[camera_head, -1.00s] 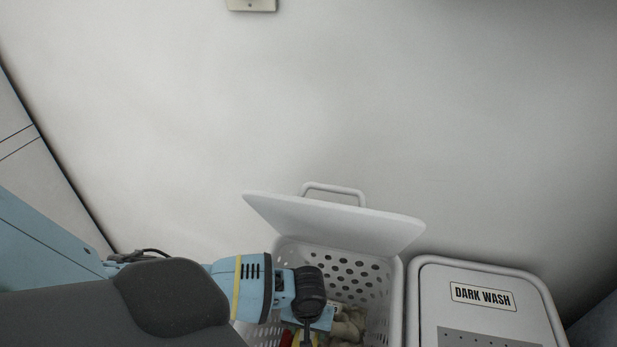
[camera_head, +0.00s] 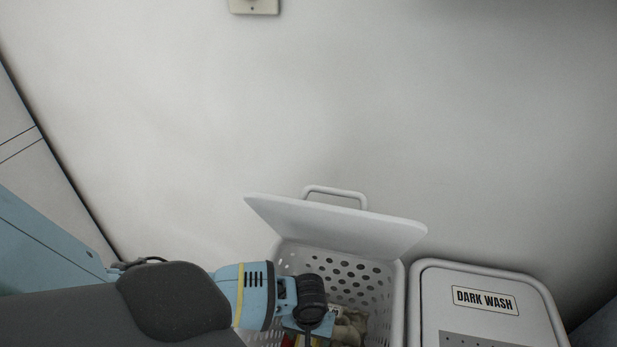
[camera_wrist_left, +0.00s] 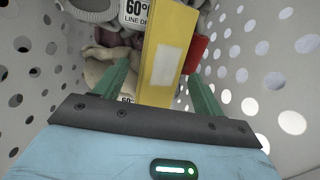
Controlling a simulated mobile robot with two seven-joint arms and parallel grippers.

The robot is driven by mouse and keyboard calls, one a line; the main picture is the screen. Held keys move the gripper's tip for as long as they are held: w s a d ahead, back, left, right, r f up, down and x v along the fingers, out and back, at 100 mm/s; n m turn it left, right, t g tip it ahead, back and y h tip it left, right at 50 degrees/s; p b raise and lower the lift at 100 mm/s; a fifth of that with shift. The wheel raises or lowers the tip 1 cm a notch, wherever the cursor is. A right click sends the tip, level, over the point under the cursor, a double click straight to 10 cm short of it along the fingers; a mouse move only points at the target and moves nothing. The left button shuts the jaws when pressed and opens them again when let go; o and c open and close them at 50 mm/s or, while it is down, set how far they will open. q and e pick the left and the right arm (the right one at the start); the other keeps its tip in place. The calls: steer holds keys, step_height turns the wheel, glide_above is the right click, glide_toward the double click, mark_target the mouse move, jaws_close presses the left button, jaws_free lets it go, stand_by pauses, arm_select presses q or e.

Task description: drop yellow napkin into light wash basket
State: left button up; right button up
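The light wash basket (camera_head: 398,300) is a white perforated hamper at the bottom centre of the head view, with its lid (camera_head: 335,225) standing open. My left gripper (camera_wrist_left: 160,72) reaches down inside it; perforated walls surround it in the left wrist view. Its two green fingers are spread apart. The yellow napkin (camera_wrist_left: 162,75), a long flat strip with a pale patch, is between the fingers, with a gap at the left finger. It is above or against the pile of laundry; I cannot tell whether it rests there. My right gripper is not in view.
A closed basket labelled DARK WASH (camera_head: 485,300) stands directly right of the open one. A red item (camera_wrist_left: 196,52) and white-labelled light cloths (camera_wrist_left: 108,62) lie inside the open basket. A plain wall (camera_head: 330,110) is behind, with a switch plate (camera_head: 254,6).

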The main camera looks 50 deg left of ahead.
arm_select(q)
steer(key=shift+r, duration=0.1)
steer(key=shift+r, duration=0.25)
step_height(320, 180, up, 13)
steer(key=p, duration=0.4)
steer(key=shift+f, duration=0.2)
stand_by(0.3)
